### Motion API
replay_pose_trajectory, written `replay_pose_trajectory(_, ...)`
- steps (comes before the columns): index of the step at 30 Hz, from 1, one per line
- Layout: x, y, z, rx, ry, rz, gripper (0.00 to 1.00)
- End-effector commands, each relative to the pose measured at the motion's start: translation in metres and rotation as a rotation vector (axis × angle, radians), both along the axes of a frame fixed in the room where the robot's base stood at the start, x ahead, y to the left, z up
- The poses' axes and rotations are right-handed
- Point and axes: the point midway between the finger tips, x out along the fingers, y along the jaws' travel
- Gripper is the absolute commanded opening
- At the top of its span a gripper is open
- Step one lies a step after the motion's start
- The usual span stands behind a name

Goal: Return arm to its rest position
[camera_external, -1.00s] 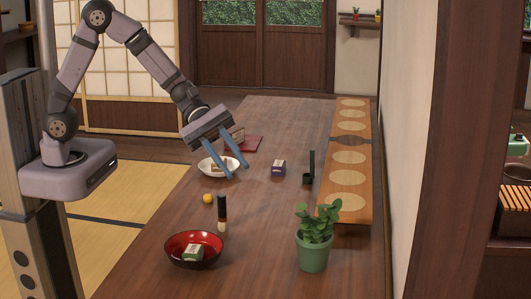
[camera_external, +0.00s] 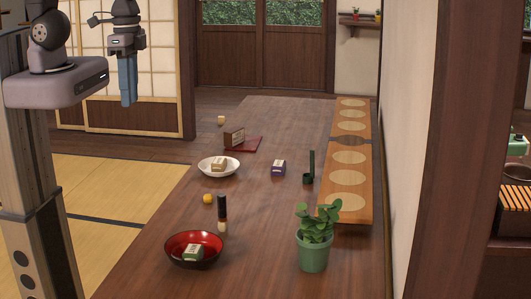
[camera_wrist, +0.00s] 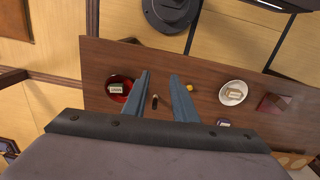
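My gripper (camera_external: 128,82) hangs pointing down at the upper left in the external view, high and off to the left of the table. In the wrist view its two blue fingers (camera_wrist: 164,98) stand apart with nothing between them, so it is open and empty. The table (camera_external: 180,225) lies beyond and below it.
A red-and-black bowl (camera_external: 211,259) holds a green box (camera_external: 193,252). A white plate (camera_external: 206,170) holds a small box (camera_external: 219,163). A yellow ball (camera_external: 208,198), dark-topped bottle (camera_external: 222,212), purple box (camera_external: 278,167) and potted plant (camera_external: 314,248) stand on the table. Free space surrounds my gripper.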

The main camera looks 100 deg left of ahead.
Motion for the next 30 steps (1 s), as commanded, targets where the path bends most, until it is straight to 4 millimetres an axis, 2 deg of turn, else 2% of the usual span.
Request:
replay_pose_trajectory(3,-0.002,0.004,0.007,0.024,-0.006,-0.043,0.25)
replay_pose_trajectory(8,-0.002,0.004,0.001,0.028,-0.007,-0.049,0.25)
replay_pose_trajectory(19,-0.002,0.004,-0.046,0.026,-0.006,-0.046,0.25)
replay_pose_trajectory(30,-0.002,0.004,-0.047,0.026,-0.006,-0.045,0.25)
